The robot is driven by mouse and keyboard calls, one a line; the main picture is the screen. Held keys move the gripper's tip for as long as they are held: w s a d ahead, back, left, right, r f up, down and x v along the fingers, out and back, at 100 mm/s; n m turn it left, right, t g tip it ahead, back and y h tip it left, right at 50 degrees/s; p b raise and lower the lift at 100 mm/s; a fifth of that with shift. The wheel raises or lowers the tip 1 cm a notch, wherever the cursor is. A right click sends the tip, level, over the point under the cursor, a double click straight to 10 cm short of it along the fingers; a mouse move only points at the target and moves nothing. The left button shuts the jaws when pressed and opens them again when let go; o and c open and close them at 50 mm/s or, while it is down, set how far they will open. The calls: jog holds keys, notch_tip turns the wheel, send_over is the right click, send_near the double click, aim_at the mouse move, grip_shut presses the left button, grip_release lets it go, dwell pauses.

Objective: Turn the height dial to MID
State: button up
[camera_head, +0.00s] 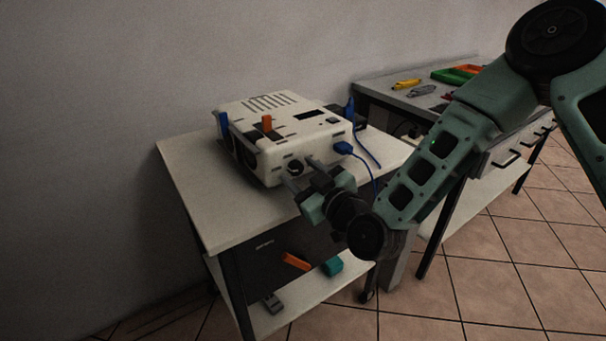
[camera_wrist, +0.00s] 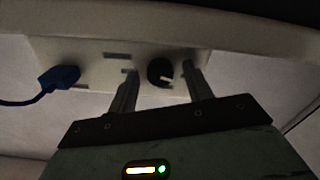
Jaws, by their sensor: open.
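The dial is a round black knob (camera_head: 295,167) on the front face of a white box-shaped device (camera_head: 262,106). In the wrist view the knob (camera_wrist: 160,71) shows a pale pointer mark at its right side. Any position labels are too dark and small to read. My gripper (camera_head: 300,176) is at the device's front. In the wrist view my gripper (camera_wrist: 160,84) is open, with one finger left of the knob and the other to its right. I cannot tell whether either finger touches it.
A blue plug (camera_head: 343,148) with its cable sits on the device's front, right of my gripper. An orange part (camera_head: 267,123) stands on the device. The device rests on a pale table (camera_head: 200,200). A workbench (camera_head: 400,97) with tools stands behind at right.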

jog(key=c, duration=1)
jog(key=shift+o, duration=0.2)
